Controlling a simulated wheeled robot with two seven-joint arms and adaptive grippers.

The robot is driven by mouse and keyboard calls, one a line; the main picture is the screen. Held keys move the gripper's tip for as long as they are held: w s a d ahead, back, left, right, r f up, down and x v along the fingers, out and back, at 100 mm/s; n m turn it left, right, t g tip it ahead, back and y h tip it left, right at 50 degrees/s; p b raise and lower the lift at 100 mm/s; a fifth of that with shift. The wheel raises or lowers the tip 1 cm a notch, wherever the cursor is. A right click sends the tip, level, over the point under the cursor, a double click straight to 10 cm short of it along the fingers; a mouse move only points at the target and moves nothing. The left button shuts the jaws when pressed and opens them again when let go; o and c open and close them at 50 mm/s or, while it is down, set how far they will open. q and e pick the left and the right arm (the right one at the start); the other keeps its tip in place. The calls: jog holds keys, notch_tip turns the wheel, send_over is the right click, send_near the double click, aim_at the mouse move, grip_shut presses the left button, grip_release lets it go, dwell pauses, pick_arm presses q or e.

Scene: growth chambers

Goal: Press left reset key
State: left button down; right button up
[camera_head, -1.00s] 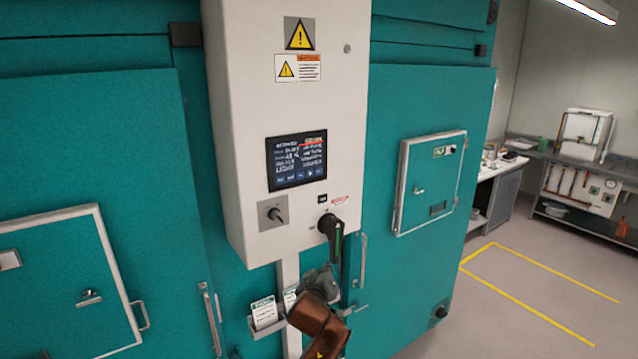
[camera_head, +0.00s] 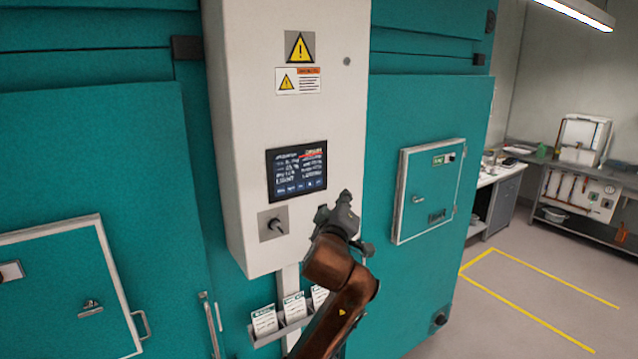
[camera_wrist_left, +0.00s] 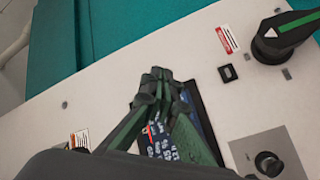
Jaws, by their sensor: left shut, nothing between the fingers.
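A dark touch screen (camera_head: 297,172) with white text and a row of small keys along its bottom edge sits on the white control panel (camera_head: 230,120). I cannot make out a key marked reset. My left gripper (camera_head: 343,205) is shut and empty in front of the panel, right of and below the screen. In the left wrist view the shut fingers (camera_wrist_left: 158,78) point toward the panel and overlap part of the screen (camera_wrist_left: 203,122). Contact with the panel cannot be told. My right gripper is not in view.
A rotary knob (camera_head: 273,225) sits below the screen. A black handle with a green stripe (camera_wrist_left: 285,38) projects from the panel; my gripper hides it in the head view. A card holder (camera_head: 282,330) hangs below. Teal chamber doors (camera_head: 90,150) flank the panel.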

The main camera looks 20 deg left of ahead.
aim_at(318, 182)
pick_arm(q)
jog(key=shift+w+a, duration=0.1)
jog(key=shift+a, duration=0.05)
jog(key=shift+w+a+p, duration=0.15)
jog(key=shift+w+a, duration=0.75)
jog(key=shift+a, duration=0.2)
jog(key=shift+w+a+p, duration=0.2)
jog(key=shift+w+a, duration=0.65)
jog(key=shift+a, duration=0.3)
jog(key=shift+w+a+p, duration=0.15)
jog(key=shift+w+a, duration=0.75)
jog(key=shift+a, duration=0.2)
jog(key=shift+w+a, duration=0.2)
jog(key=shift+a, duration=0.1)
jog(key=shift+w+a+p, duration=0.2)
jog(key=shift+a+p, duration=0.05)
jog(key=shift+p, duration=0.1)
jog(key=shift+s+d, duration=0.45)
jog(key=shift+d, duration=0.15)
